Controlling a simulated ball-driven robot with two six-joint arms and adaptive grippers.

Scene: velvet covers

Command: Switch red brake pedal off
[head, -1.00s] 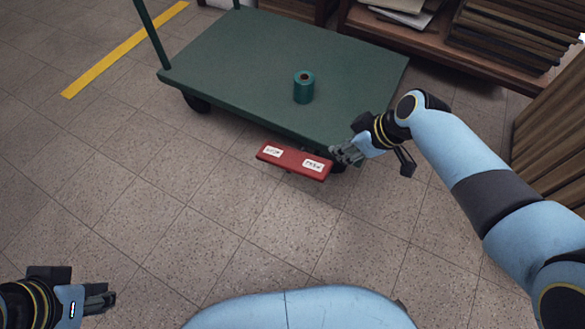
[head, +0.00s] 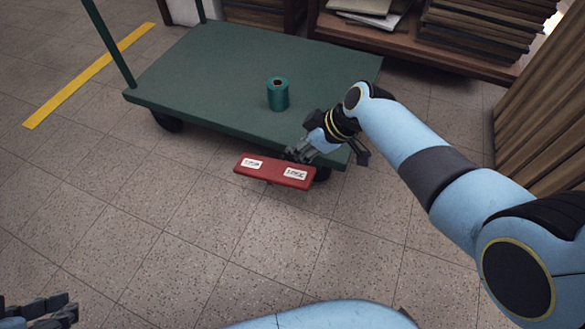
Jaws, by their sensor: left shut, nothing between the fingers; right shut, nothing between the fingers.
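The red brake pedal (head: 273,173) is a flat bar with two white labels at the near edge of the green platform cart (head: 205,75). The label lettering is too small to read. My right gripper (head: 294,154) is shut and empty, just behind the pedal's right half and close to its far edge. I cannot tell whether it touches the pedal. My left gripper (head: 68,311) is shut and empty at the bottom left corner, far from the pedal and partly cut off by the frame.
A teal roll (head: 278,94) stands on the cart deck. A yellow floor line (head: 85,77) runs at the left. A wooden shelf with stacked boards (head: 480,30) stands at the back right, and wooden panels (head: 540,110) at the right. The tiled floor in front is clear.

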